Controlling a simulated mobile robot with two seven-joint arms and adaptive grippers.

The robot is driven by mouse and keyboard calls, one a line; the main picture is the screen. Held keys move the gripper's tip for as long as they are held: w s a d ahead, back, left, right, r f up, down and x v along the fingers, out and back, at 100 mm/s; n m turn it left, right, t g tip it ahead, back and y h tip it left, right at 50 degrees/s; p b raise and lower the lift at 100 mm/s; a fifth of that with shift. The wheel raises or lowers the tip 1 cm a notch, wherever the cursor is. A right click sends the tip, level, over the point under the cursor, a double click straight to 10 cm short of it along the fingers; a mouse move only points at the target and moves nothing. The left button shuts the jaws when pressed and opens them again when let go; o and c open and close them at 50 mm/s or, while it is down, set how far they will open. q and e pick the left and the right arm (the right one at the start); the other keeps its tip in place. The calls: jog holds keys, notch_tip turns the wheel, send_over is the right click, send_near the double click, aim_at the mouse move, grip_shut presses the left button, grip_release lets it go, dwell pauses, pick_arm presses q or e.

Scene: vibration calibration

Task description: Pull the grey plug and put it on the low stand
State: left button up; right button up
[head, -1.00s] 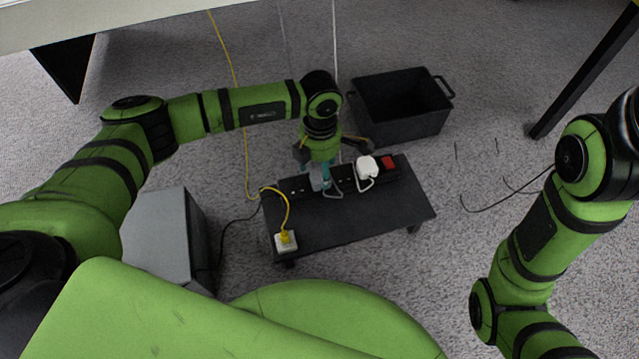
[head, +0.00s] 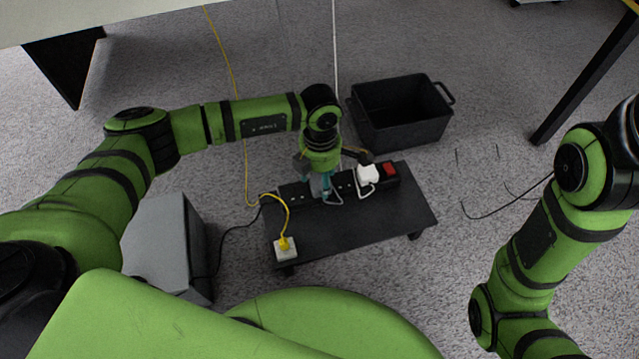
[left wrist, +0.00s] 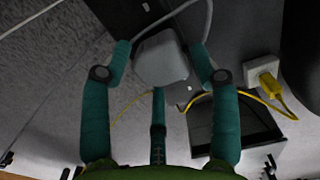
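The grey plug (left wrist: 160,58) sits at the black power strip (head: 345,186); in the head view my left gripper mostly hides it. The strip lies along the back edge of the low black stand (head: 350,225), whose front top is bare. My left gripper (head: 320,184) points down over the strip. In the left wrist view its teal fingers (left wrist: 160,60) are open on both sides of the plug, with narrow gaps showing. A grey cable runs from the plug. My right arm is at the right, its gripper out of frame.
A white plug (head: 368,174) and red switch (head: 390,169) are at the strip's right end. A yellow plug (head: 284,243) is in a white socket at the stand's front left. A black bin (head: 400,115) stands behind, a grey box (head: 157,243) left.

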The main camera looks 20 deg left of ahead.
aim_at(320, 181)
pick_arm(q)
jog(key=c, duration=0.6)
jog(key=shift+r+p, duration=0.8)
jog(key=shift+p, duration=0.1)
dwell(0.6)
jog(key=shift+r+p, duration=1.6)
jog(key=shift+r, duration=0.15)
